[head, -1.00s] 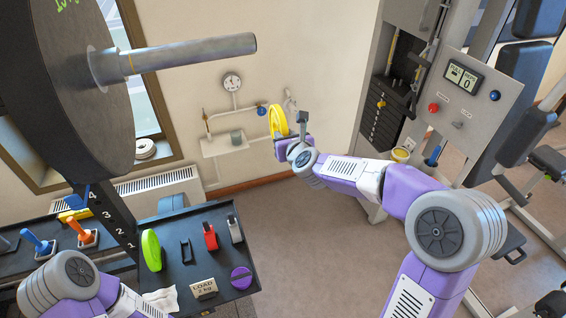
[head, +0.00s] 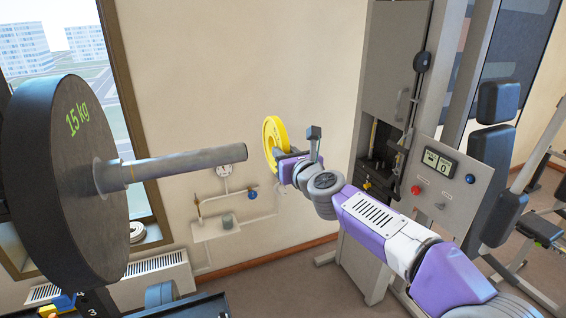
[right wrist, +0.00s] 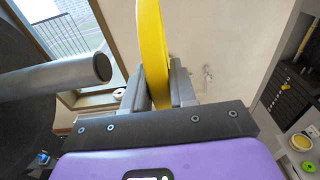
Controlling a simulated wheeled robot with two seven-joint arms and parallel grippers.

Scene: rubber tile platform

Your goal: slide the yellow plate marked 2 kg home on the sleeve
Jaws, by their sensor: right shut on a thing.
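The yellow plate (head: 274,140) is held upright in my right gripper (head: 287,158), a short way right of the sleeve's free end in the head view. My right gripper is shut on the plate's edge; both fingers show against it in the right wrist view, where the yellow plate (right wrist: 152,50) stands edge-on. The grey sleeve (head: 185,164) sticks out to the right from a large black 15 kg plate (head: 75,190). In the right wrist view the sleeve's end (right wrist: 101,67) is left of the yellow plate, with a gap between. The plate's 2 kg mark cannot be read. My left gripper is out of view.
A cable machine with a control panel (head: 441,180) stands to the right, behind my right arm. A wall shelf (head: 228,228), a window and a radiator (head: 155,275) are behind the sleeve. The air between plate and sleeve end is clear.

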